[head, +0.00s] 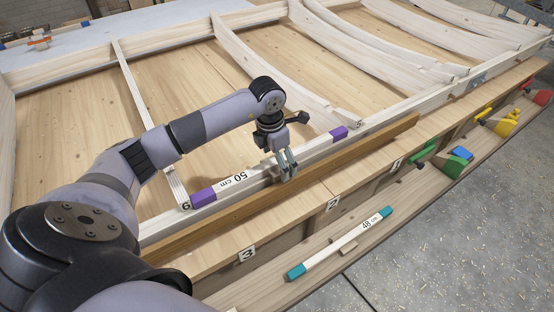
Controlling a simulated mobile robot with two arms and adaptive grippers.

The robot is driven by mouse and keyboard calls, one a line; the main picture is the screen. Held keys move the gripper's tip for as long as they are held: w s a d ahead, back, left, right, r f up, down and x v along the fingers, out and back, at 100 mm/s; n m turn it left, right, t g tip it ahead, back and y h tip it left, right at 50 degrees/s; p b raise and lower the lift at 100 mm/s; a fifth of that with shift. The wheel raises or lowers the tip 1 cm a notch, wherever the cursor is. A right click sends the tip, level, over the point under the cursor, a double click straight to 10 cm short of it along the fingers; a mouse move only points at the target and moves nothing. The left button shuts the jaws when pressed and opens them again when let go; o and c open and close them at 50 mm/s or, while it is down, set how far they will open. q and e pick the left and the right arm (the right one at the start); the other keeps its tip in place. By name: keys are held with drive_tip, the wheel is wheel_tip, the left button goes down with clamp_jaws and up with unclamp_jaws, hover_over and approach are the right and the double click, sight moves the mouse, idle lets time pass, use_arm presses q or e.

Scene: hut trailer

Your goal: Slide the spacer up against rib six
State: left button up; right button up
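The spacer (237,181) is a white bar with purple ends, marked "50 cm". It lies along the frame's front rail between rib six (150,118), the thin rib labelled 6 on the left, and rib five (267,68), labelled 5. Its left purple end is close to the foot of rib six; I cannot tell whether they touch. Its right purple end is near rib five. My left gripper (287,170) points down at the spacer's middle, its fingers close together, beside a small block on the bar. They hide part of the bar. My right gripper is out of view.
A brown wooden strip (225,213) runs along the rail. On the lower ledge lies a "48 cm" spacer (340,243) with teal ends. Green (423,151), blue, yellow and red tools lie farther right. More curved ribs stand behind, and the grey floor is at right.

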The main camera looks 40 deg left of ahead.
sight(273, 161)
use_arm(q)
wheel_tip(273, 161, up, 12)
drive_tip(key=s, duration=0.1)
drive_tip(key=shift+s+a, duration=0.15)
drive_tip(key=shift+a, duration=0.15)
idle(0.5)
